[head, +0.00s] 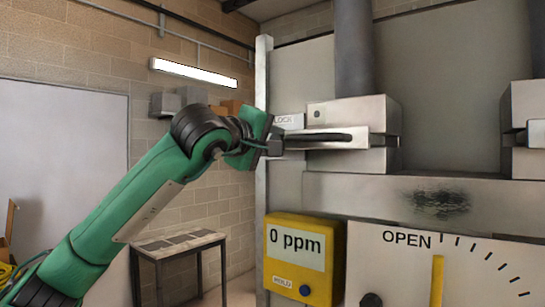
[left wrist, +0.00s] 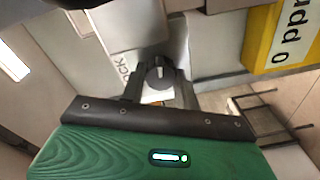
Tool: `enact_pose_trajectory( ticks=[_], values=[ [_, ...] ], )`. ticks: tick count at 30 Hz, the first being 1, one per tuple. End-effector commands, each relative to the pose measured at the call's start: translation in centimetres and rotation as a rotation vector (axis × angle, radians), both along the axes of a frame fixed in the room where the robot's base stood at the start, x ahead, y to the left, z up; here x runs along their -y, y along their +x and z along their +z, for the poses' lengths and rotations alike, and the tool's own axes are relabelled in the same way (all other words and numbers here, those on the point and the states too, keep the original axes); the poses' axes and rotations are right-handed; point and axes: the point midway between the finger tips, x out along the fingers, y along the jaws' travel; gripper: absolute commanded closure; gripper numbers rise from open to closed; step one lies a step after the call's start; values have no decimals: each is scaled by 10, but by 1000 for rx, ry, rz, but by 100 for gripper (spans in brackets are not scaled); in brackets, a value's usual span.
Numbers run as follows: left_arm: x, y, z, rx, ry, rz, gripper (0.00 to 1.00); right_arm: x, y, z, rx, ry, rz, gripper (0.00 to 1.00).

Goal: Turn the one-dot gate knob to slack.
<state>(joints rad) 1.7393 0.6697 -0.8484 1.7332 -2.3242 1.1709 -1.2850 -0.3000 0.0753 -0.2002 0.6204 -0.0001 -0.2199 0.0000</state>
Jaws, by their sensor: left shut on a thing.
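My left gripper (head: 276,142) is at the left edge of the upper metal gate block (head: 345,112), which carries a single dark dot. In the left wrist view a dark round knob (left wrist: 158,74) with a pale pointer mark sits between the fingertips of my left gripper (left wrist: 158,92), which is shut on it. In the head view the knob is hidden behind the gripper. A label reading LOCK (head: 288,121) is just above the gripper; the left wrist view shows it partly covered (left wrist: 124,70). No slack marking is readable. My right gripper is out of view.
A yellow meter (head: 298,265) reading 0 ppm hangs below, beside an OPEN dial (head: 430,270). A second gate block (head: 525,120) is at right. A small table (head: 180,243) stands behind.

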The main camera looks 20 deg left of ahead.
Motion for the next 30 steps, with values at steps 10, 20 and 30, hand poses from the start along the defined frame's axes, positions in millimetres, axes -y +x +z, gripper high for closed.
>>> enact_pose_trajectory(
  ticks=[10, 20, 30],
  values=[
    [0, 0, -4, -113, -311, -1, 91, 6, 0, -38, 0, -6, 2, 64],
    [-1, 1, -4, -221, -605, 0, 91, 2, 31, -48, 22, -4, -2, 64],
    [-1, 1, -4, -331, -909, 1, 91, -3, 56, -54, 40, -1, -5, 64]
  ],
)
